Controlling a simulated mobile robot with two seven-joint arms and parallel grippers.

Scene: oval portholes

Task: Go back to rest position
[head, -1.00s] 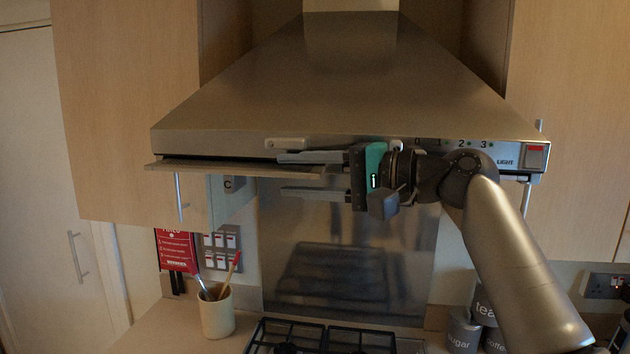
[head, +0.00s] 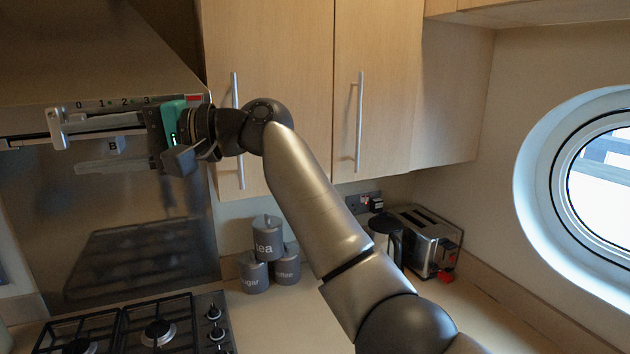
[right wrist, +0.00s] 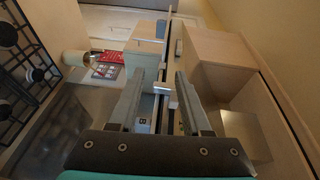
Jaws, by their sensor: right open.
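My right gripper (head: 68,147) is in the head view, raised at the front of the steel cooker hood (head: 95,50), with its fingers pointing left. The fingers are apart and nothing is held between them. In the right wrist view the two open fingers (right wrist: 157,98) flank the hood's front edge strip as seen from the camera; I cannot tell whether they touch it. My right arm crosses the middle of the head view. My left gripper is not in view.
The gas hob (head: 140,325) lies below the gripper. The tea canister (head: 268,238) stands with two more grey canisters on the worktop. A kettle (head: 386,236) and toaster (head: 425,240) stand behind my arm. Wall cupboards (head: 380,80) with long handles are close behind the wrist.

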